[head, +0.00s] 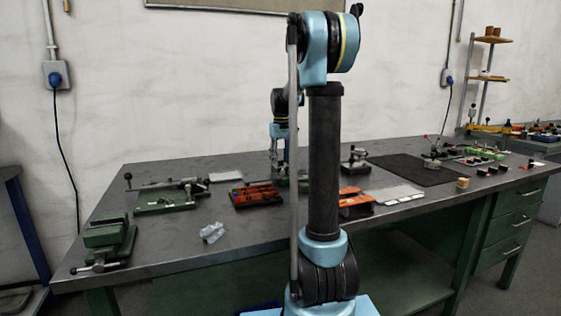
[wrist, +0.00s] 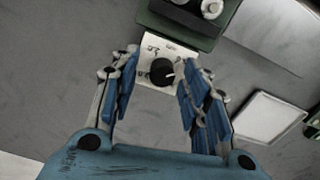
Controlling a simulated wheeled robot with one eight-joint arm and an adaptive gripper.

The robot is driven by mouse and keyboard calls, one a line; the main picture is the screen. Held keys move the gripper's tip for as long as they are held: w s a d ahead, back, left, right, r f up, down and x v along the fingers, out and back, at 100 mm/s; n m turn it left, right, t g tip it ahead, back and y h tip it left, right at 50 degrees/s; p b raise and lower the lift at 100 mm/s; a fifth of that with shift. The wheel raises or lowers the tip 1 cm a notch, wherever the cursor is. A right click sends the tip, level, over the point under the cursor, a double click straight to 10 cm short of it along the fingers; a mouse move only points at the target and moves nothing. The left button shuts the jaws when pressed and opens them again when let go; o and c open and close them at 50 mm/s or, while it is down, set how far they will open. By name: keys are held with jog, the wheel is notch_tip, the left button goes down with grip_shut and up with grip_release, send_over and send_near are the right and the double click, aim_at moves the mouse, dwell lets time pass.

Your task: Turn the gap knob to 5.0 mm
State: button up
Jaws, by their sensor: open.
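The gap knob (wrist: 162,72) is round and black in the wrist view. A short white pointer line on it points to the right. It sits on a pale scale plate (wrist: 152,44) with dark printed marks, too small and partly covered to read fully. My gripper (wrist: 158,66) is open, with one blue finger left of the knob and one right of it. A gap shows between the knob and the left finger; the right fingertip is close to it, and contact cannot be told. In the head view my gripper (head: 279,157) is over the bench and the knob is not discernible.
A green machine body (wrist: 180,22) adjoins the scale plate. A pale tray (wrist: 268,117) lies to the right. On the bench (head: 150,237) are a green vise (head: 108,242), an orange parts tray (head: 256,193), crumpled foil (head: 212,232) and a dark mat (head: 415,170).

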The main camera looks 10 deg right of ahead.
notch_tip(320, 180, up, 12)
dwell(0.6)
notch_tip(320, 180, up, 5)
jog(key=m, duration=0.8)
notch_tip(320, 180, down, 17)
jog(key=shift+s+f, duration=0.1)
jog(key=shift+f, duration=0.05)
dwell(0.4)
jog(key=shift+c, duration=0.4)
grip_shut()
